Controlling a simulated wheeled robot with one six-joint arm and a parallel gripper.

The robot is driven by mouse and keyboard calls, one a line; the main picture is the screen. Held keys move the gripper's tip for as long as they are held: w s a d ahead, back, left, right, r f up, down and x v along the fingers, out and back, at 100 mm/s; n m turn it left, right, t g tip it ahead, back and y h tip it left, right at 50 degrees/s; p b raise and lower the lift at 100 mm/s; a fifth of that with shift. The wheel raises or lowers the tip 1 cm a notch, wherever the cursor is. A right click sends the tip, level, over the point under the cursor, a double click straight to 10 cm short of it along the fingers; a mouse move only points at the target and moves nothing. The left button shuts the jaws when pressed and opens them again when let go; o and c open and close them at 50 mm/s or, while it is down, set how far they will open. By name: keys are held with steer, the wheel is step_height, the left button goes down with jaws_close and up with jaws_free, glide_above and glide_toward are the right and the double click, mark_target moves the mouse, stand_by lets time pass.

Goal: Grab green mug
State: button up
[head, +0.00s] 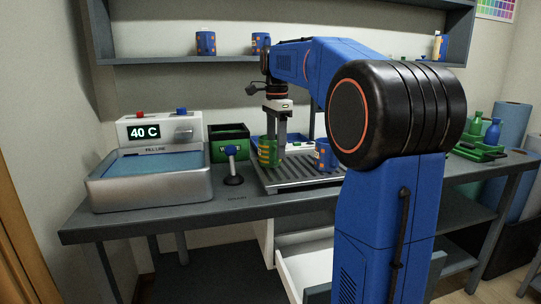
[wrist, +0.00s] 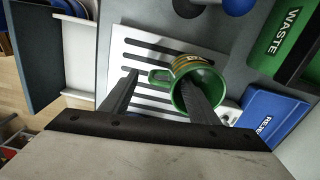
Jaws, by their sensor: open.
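The green mug (head: 264,154) with yellow bands stands upright on the slatted metal rack (head: 300,182) in the head view. In the wrist view the mug (wrist: 213,92) shows its open mouth, with its handle pointing left. My gripper (head: 277,138) points down at the mug and is open. In the wrist view my gripper (wrist: 158,76) has one finger over or inside the mug's mouth and the other left of the handle. The handle lies between the fingers. I cannot tell how deep the right finger reaches.
A blue mug with orange dots (head: 323,155) stands to the right on the rack. A green WASTE bin (wrist: 285,40) and a blue bin (wrist: 268,117) are close by. A black stand with a blue knob (head: 231,152) and a water bath (head: 150,178) are left.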

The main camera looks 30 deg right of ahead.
steer(key=shift+f, duration=0.9)
jaws_close()
steer(key=shift+r, duration=0.1)
